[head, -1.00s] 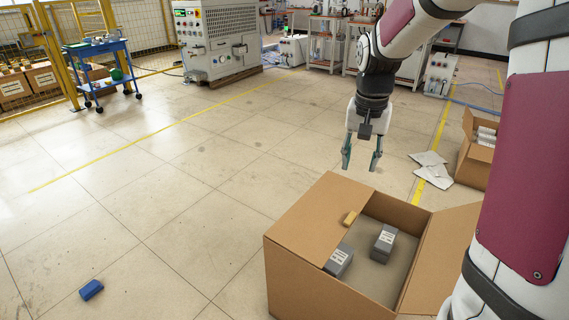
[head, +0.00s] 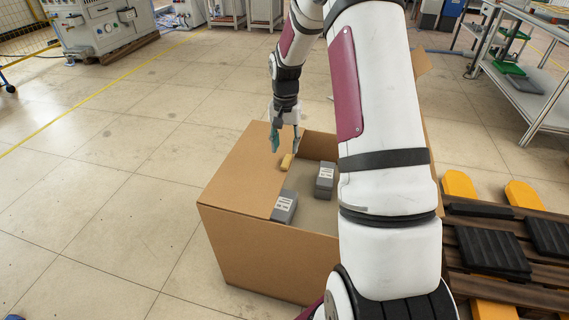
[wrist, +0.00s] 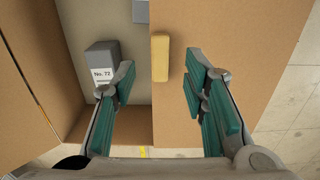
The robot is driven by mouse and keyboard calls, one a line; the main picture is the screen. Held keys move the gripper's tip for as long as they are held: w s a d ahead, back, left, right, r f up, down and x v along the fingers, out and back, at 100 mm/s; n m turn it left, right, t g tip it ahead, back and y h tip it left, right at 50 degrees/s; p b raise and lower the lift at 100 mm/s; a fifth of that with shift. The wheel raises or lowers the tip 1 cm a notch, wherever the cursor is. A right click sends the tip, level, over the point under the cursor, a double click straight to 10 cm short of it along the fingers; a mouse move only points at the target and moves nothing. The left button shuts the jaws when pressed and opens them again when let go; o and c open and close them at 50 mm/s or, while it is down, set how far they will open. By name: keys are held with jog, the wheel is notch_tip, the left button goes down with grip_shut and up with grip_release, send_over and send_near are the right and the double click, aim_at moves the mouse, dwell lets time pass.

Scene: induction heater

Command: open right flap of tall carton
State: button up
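The tall cardboard carton (head: 265,255) stands on the floor. One flap (head: 238,165) lies closed over its left part in the head view; in the wrist view this flap (wrist: 225,40) is on the right. A small yellow-tan block (head: 286,162) sits at the flap's inner edge, and also shows in the wrist view (wrist: 160,57). The carton's other side is open; an outward-folded flap (wrist: 35,85) shows in the wrist view. My gripper (head: 286,145) is open and empty, its fingers (wrist: 160,85) spread on both sides of the block's line. Contact cannot be told.
Grey labelled boxes (head: 284,207) (head: 326,180) are inside the carton. My arm hides the carton's right side in the head view. A wooden pallet (head: 510,270) with black pads lies at right, and a metal shelf cart (head: 525,90) behind. Floor on the left is clear.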

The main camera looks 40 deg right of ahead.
aim_at(285, 163)
notch_tip(285, 163, down, 7)
jog(key=shift+r+b, duration=0.2)
jog(key=shift+b, duration=0.7)
grip_shut()
